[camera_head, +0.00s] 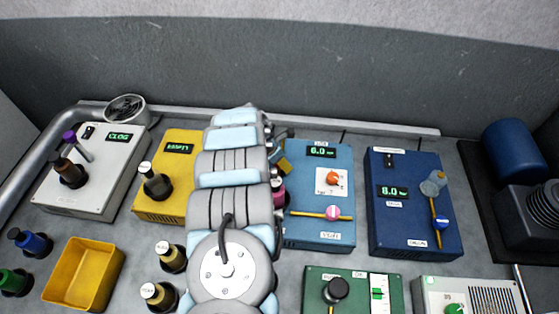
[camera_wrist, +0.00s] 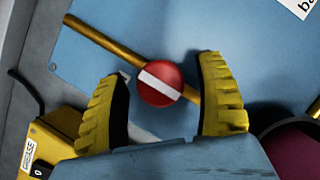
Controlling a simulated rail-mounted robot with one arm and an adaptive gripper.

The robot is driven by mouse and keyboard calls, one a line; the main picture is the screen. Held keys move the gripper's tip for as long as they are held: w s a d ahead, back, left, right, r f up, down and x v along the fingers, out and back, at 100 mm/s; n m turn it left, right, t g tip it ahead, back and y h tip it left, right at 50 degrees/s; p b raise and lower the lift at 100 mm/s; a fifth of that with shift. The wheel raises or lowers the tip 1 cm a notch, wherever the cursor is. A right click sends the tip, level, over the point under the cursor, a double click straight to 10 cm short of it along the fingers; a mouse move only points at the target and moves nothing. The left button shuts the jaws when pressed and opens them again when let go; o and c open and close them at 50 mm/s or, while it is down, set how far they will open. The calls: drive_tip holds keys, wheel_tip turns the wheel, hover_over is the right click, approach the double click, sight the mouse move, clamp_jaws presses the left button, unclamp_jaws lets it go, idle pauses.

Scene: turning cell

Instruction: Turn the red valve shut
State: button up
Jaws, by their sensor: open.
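The red valve (camera_wrist: 160,84) is a round knob with a white stripe, set on a brass pipe (camera_wrist: 95,40) on a blue panel. In the wrist view the stripe runs about in line with the pipe. In the head view the valve looks pinkish (camera_head: 333,213), low on the blue box (camera_head: 345,165) whose display reads 6.0. My gripper (camera_wrist: 164,70) is open, its yellow fingers on either side of the valve in the wrist view. I see gaps beside the knob; how far above it the fingers are, I cannot tell. In the head view my arm hides most of my gripper.
An orange dial (camera_head: 332,178) sits above the valve on the same box. A darker blue box (camera_head: 388,225) with a blue knob (camera_head: 442,222) stands to the right, a yellow box (camera_head: 188,180) to the left. A maroon object (camera_wrist: 298,150) is close to my gripper's right.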

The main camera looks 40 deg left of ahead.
drive_tip(key=c, duration=1.2)
drive_tip(key=shift+o, duration=0.2)
drive_tip(key=shift+f, duration=0.1)
drive_tip(key=shift+f+m+g+h+b, duration=0.15)
drive_tip(key=shift+m+g+h+b, duration=0.25)
drive_tip(key=shift+m+b, duration=0.75)
drive_tip(key=shift+f+m+h+b, duration=0.1)
drive_tip(key=shift+m+h+b, duration=0.3)
drive_tip(key=shift+m+b, duration=1.35)
drive_tip(key=shift+b, duration=0.7)
drive_tip(key=m+g+h+b, duration=0.1)
drive_tip(key=m+b, duration=0.1)
drive_tip(key=b, duration=0.5)
drive_tip(key=shift+r+m+b, duration=0.2)
drive_tip(key=shift+m+b, duration=0.4)
drive_tip(key=shift+b, duration=2.05)
